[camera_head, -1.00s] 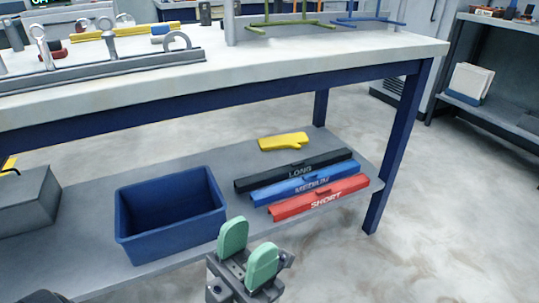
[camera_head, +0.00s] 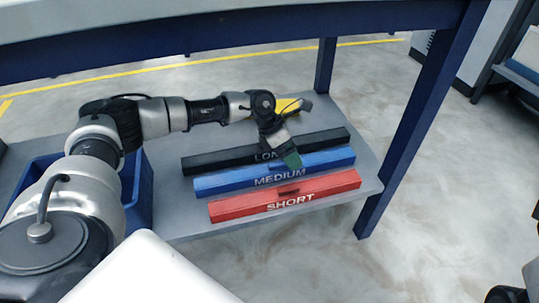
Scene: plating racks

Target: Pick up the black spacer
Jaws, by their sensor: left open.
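The black spacer (camera_head: 222,159), a long bar marked LONG, lies on the lower shelf of the bench, behind a blue bar marked MEDIUM (camera_head: 220,184) and a red bar marked SHORT (camera_head: 240,208). My left arm reaches in from the left. I cannot tell whether the fingers touch the spacer. My right gripper is not in view.
A yellow item (camera_head: 292,104) lies behind the bars, partly hidden by my wrist. A blue bin (camera_head: 146,200) stands at the left, mostly behind my arm. The bench top (camera_head: 150,20) overhangs the shelf, and a dark blue leg (camera_head: 405,135) stands at the right.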

